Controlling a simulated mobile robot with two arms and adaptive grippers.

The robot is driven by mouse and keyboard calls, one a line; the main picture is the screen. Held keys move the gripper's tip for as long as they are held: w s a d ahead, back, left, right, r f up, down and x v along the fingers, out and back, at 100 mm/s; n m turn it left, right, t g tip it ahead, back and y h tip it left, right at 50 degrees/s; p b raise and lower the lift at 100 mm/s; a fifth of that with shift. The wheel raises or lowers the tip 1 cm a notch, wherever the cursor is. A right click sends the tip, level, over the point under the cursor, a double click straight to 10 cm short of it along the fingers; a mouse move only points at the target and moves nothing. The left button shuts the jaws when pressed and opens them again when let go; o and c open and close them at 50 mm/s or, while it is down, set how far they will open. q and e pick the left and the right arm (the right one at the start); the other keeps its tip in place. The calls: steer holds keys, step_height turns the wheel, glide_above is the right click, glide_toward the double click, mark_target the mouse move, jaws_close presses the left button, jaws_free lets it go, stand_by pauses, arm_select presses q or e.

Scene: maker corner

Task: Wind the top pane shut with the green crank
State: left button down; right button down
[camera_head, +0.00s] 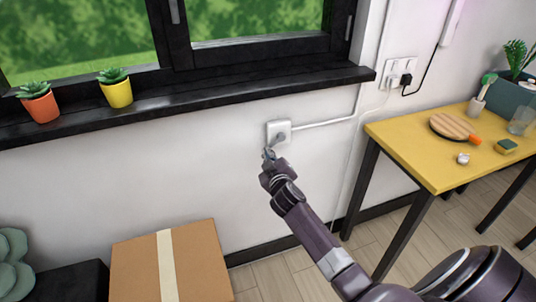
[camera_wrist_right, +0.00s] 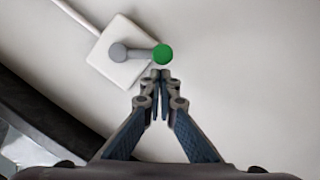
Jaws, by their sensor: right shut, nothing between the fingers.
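The crank is a white wall box (camera_head: 279,130) below the window sill, with a short grey arm. In the right wrist view the grey crank arm (camera_wrist_right: 140,53) points right and ends in a round green knob (camera_wrist_right: 162,54). My right gripper (camera_head: 268,153) is at the crank, its fingers shut and empty. In the wrist view the right fingertips (camera_wrist_right: 160,75) lie just below the green knob; I cannot tell whether they touch it. The black-framed window (camera_head: 180,40) shows only its lower part, so the top pane is out of view. My left gripper is not in view.
A black sill (camera_head: 200,97) holds orange (camera_head: 40,105) and yellow (camera_head: 117,92) plant pots. A cardboard box (camera_head: 200,262) stands below left. A yellow table (camera_head: 425,152) with small items stands right. A white conduit (camera_head: 325,122) runs right from the crank box.

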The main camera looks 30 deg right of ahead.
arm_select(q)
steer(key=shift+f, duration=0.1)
arm_select(e)
steer(key=shift+f, duration=0.25)
arm_select(q)
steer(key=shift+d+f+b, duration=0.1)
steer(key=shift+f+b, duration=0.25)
steer(key=shift+b, duration=0.2)
arm_select(e)
steer(key=shift+s+d+f, duration=0.15)
steer(key=shift+d+f, duration=0.35)
steer(key=shift+f, duration=0.25)
